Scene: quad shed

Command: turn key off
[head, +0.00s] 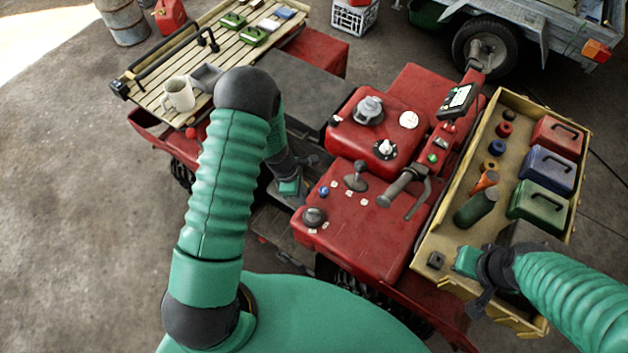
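The red quad body (385,230) fills the middle of the head view. A dark knob with a white top (385,148), possibly the key switch, sits on its upper panel. Another dark round knob (314,216) is at the panel's lower left. I cannot tell for sure which one is the key. My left gripper (308,175) is left of the red panel, apart from both knobs, partly behind my own arm. Its dark fingers look spread and empty. My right gripper (482,290) is over the near end of the tan tray, its fingers mostly hidden.
A handlebar (398,187) and a gear lever (356,176) stand up near the knobs. The tan tray (437,235) on the right holds cases and bottles. A trailer wheel (485,47) is behind.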

